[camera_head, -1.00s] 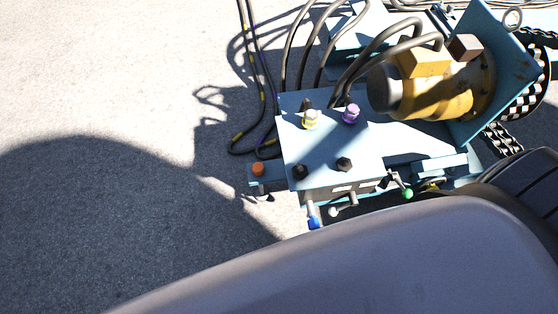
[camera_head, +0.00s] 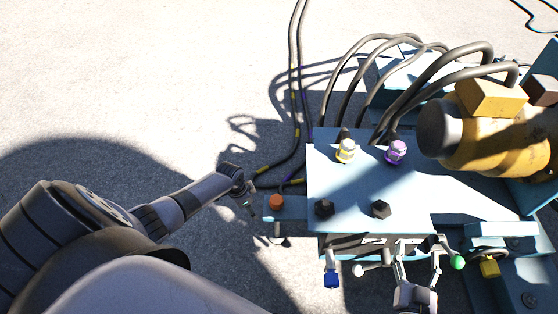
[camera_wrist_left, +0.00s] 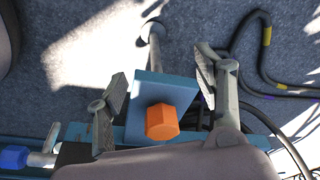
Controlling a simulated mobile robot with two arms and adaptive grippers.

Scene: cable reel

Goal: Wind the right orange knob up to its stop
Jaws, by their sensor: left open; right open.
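One orange knob (camera_head: 276,202) shows in the head view, on a blue bracket (camera_head: 297,208) at the machine's left end. I cannot tell whether it is the right one of a pair. My left gripper (camera_head: 245,192) is just left of it, open and empty. In the left wrist view the orange knob (camera_wrist_left: 161,122) is a faceted block on a blue plate (camera_wrist_left: 165,88). The left gripper's fingers (camera_wrist_left: 160,82) are spread to either side of that plate, apart from the knob. My right gripper (camera_head: 418,262) is open at the machine's front, beside the levers.
The machine's blue top (camera_head: 345,190) carries a yellow fitting (camera_head: 345,151), a purple fitting (camera_head: 396,152) and two black knobs. Blue-tipped (camera_head: 331,280) and green-tipped (camera_head: 457,263) levers stick out in front. Dark cables (camera_head: 296,100) lie behind the bracket. Bare ground is free at left.

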